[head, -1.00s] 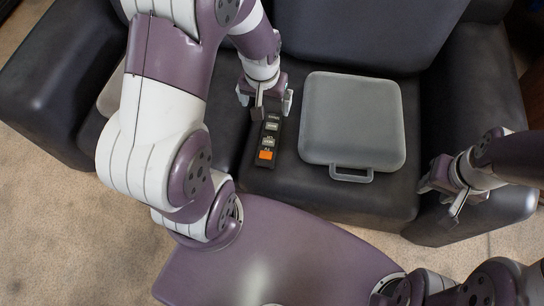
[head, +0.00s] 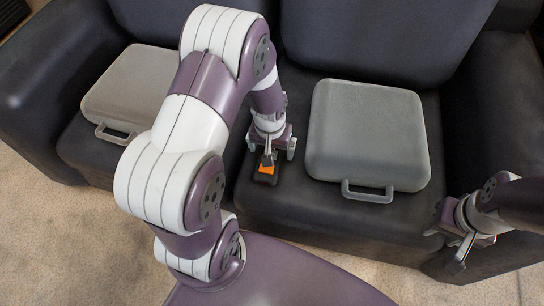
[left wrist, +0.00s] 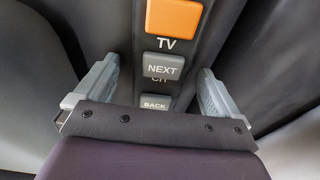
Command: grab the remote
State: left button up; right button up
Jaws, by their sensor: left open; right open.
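The remote (head: 265,178) is a dark bar with an orange button, lying on the sofa seat. In the head view my left gripper (head: 270,152) is over it and hides most of it. In the left wrist view the remote (left wrist: 165,70) shows its orange button, the TV label and grey NEXT and BACK buttons. The open fingers of my left gripper (left wrist: 158,92) are on either side of it, with gaps visible. I cannot tell how far above the seat the fingertips are. My right gripper (head: 462,252) is open and empty at the right, by the sofa's front.
A grey case (head: 367,135) with a handle lies on the seat just right of the remote. Another grey case (head: 135,85) lies on the left seat, partly behind my left arm. The dark sofa's (head: 300,215) backrest rises behind.

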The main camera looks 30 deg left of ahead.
pick_arm(q)
jog(key=c, duration=1.3)
